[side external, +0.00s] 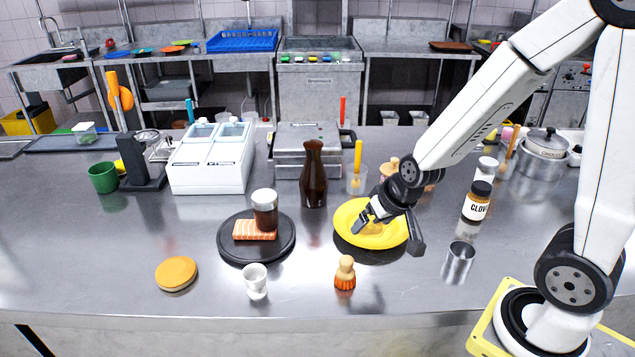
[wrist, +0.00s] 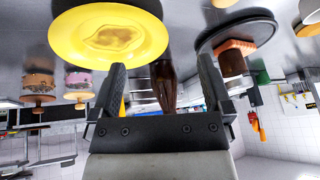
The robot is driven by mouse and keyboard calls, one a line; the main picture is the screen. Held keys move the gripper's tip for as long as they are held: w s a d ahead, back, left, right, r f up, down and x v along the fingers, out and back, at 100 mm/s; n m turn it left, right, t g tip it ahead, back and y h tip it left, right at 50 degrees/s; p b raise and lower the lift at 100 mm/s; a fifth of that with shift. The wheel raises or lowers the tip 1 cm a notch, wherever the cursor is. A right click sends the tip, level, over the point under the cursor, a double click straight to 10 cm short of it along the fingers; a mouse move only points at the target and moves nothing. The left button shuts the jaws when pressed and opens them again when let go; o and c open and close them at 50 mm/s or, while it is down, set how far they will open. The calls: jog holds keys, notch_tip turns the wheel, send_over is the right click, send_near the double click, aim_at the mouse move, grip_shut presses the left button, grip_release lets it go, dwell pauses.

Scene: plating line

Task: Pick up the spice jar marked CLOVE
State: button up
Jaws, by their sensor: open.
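The spice jar marked CLOVE (side external: 476,205) stands upright on the steel counter at right in the side view. It has a black lid, amber body and white label. My gripper (side external: 390,233) is open and empty, with its fingers over the yellow plate (side external: 346,229). It is to the left of the CLOVE jar and apart from it. In the wrist view my open fingers (wrist: 161,70) have nothing between their tips, and the yellow plate (wrist: 75,40) is close by. I cannot make out the CLOVE jar in the wrist view.
Another jar (side external: 486,171) stands just behind the CLOVE jar. A metal cup (side external: 458,263) is in front of it. A brown bottle (side external: 313,180) and a black plate (side external: 228,245) with salmon and a dark cup are to the left. An orange-bristled brush (side external: 345,273) stands at the front.

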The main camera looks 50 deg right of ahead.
jog(key=d+m+h, duration=0.2)
jog(key=d+m, duration=0.1)
jog(key=d, duration=0.2)
jog(key=d+m+h, duration=0.3)
jog(key=d, duration=0.2)
jog(key=d+m+h, duration=0.2)
jog(key=d, duration=0.3)
jog(key=shift+w+d+f+m+t, duration=0.3)
jog(key=shift+f+m, duration=0.1)
jog(key=s+d+m+g+h, duration=0.2)
jog(key=s+d+m+h, duration=0.1)
jog(key=s+d, duration=0.15)
jog(key=m+g+h, duration=0.3)
jog(key=g, duration=0.2)
send_near(481, 186)
jog(key=x, duration=0.3)
jog(key=shift+s, duration=0.25)
jog(key=shift+d, duration=0.1)
jog(key=shift+x, duration=1.15)
jog(key=shift+w+x, duration=0.2)
jog(key=shift+x, duration=2.4)
